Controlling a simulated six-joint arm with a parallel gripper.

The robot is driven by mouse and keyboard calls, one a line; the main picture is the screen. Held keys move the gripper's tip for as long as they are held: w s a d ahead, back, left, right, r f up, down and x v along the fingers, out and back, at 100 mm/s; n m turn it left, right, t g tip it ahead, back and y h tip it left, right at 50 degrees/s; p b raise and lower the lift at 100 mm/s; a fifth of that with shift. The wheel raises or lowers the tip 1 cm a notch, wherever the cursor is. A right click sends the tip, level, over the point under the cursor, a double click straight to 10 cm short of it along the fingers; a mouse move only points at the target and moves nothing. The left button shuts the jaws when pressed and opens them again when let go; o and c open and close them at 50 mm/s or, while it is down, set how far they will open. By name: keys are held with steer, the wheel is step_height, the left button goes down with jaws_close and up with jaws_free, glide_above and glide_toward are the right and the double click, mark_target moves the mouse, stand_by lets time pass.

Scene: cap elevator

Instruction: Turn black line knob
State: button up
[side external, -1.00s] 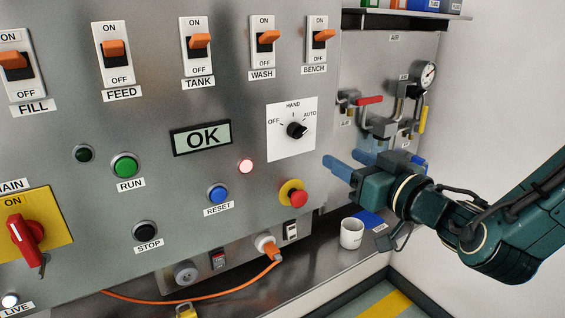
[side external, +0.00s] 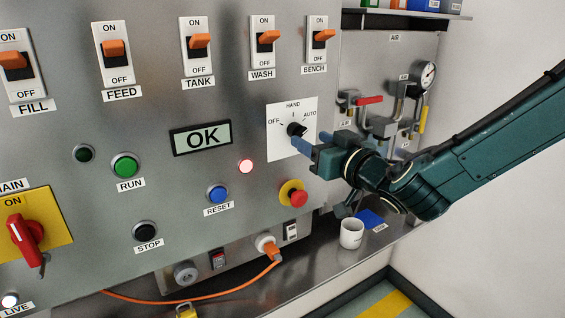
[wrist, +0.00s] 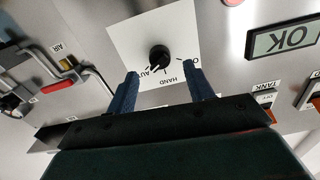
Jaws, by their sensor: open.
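The black knob (side external: 296,129) sits on a white plate (side external: 279,147) marked OFF, HAND and AUTO. Its pointer aims toward the AUTO side. In the wrist view the knob (wrist: 159,56) shows ahead of my fingers, on the line between them. My gripper (side external: 302,144) is right at the plate in the side view, its blue fingers partly overlapping the knob's lower edge. In the wrist view my gripper (wrist: 161,82) is open, with one blue finger on each side and a gap between. I cannot tell whether a finger touches the plate.
An OK display (side external: 202,138) is left of the plate. A red button (side external: 297,197) on a yellow ring is below it. Orange-handled switches (side external: 268,37) line the panel above. Air valves with a red handle (side external: 369,100) stand to the right. A white cup (side external: 351,233) is on the bench below.

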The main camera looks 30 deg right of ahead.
mark_target(302, 134)
steer(key=shift+w, duration=2.05)
steer(key=c, duration=1)
